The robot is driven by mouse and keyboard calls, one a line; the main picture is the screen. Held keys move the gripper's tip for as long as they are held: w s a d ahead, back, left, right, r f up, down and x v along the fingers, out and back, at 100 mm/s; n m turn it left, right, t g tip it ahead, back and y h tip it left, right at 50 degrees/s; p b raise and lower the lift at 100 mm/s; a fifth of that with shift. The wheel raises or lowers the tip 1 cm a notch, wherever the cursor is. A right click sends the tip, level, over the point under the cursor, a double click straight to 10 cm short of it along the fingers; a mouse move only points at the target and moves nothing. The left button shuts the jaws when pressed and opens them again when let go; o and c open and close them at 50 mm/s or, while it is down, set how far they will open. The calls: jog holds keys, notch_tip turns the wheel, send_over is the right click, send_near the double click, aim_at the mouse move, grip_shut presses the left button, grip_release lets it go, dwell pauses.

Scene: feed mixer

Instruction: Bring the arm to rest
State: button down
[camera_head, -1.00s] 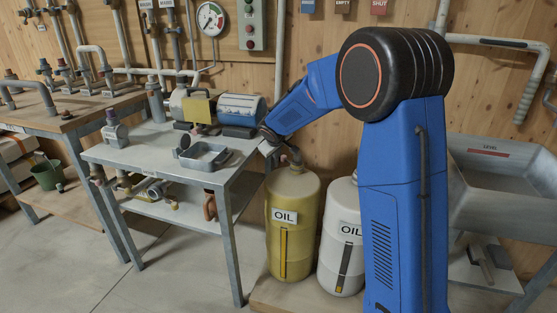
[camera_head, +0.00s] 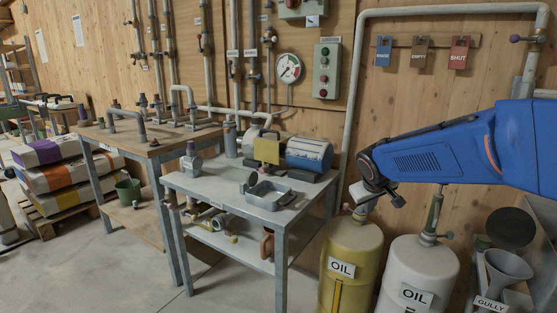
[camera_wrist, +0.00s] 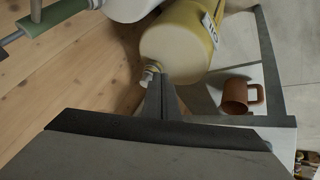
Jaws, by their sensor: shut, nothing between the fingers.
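My blue arm reaches in from the right edge in the head view. My gripper (camera_head: 364,196) is at its left end, in front of the wooden wall and just above the yellow oil tank (camera_head: 351,262). In the wrist view my gripper (camera_wrist: 160,82) shows its dark fingers together, with nothing held between them. The fingers point toward the neck of the yellow tank (camera_wrist: 180,42). I cannot tell the exact gap there. Part of my wrist fills the bottom of that view.
A white oil tank (camera_head: 418,269) with a green-handled pump stands right of the yellow one. The grey metal bench (camera_head: 222,190) holds a pump and a tray (camera_head: 269,193). A brown mug (camera_wrist: 236,95) shows beside the yellow tank. Floor is clear at front left.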

jog(key=s+f+m+g+y, duration=0.1)
jog(key=s+f, duration=0.1)
jog(key=s, duration=1.6)
jog(key=s+f+m+y, duration=0.1)
jog(key=s+f+m, duration=0.1)
jog(key=s, duration=1.6)
jog(key=shift+s+f+g, duration=0.2)
jog(key=shift+s+g, duration=0.05)
jog(key=shift+g, duration=0.15)
